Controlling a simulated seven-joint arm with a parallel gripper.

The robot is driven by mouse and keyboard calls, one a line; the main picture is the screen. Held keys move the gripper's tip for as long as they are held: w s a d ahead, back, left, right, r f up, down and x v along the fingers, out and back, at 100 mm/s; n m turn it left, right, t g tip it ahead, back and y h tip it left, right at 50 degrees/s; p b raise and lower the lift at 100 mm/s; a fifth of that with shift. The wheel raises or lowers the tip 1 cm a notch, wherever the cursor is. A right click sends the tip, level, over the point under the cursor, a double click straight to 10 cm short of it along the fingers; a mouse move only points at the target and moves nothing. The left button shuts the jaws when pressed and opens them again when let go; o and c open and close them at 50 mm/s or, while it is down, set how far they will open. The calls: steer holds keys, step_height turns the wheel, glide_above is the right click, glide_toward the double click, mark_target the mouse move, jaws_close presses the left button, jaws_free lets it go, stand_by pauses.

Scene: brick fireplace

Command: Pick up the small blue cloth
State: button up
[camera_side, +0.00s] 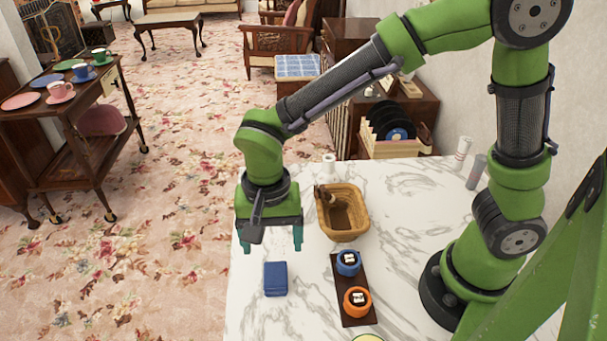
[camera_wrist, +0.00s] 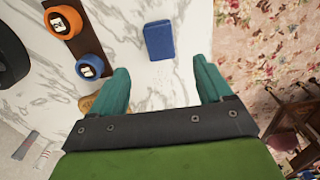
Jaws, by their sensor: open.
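The small blue cloth (camera_side: 276,279) lies folded in a flat rectangle on the white marble table, near its left edge. It also shows in the wrist view (camera_wrist: 159,40), at the top middle, ahead of the fingertips and between their lines. My gripper (camera_side: 273,246) is open and empty, with its teal fingers pointing down. In the wrist view the fingers (camera_wrist: 160,66) stand wide apart with bare marble between them. The gripper is above the table, on the far side of the cloth in the side view, and is not touching it.
A wicker basket (camera_side: 357,232) stands right of my gripper. A dark wooden board (camera_side: 351,284) holds a blue cup (camera_side: 348,262) and an orange cup (camera_side: 357,300), right of the cloth. A white bottle (camera_side: 462,153) stands at the back right. Marble around the cloth is clear.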

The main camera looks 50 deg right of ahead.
mark_target(275, 274)
step_height(275, 274, down, 10)
steer(key=shift+a+f, duration=0.1)
steer(key=shift+f, duration=0.1)
steer(key=c, duration=1)
steer(key=shift+r, duration=5.05)
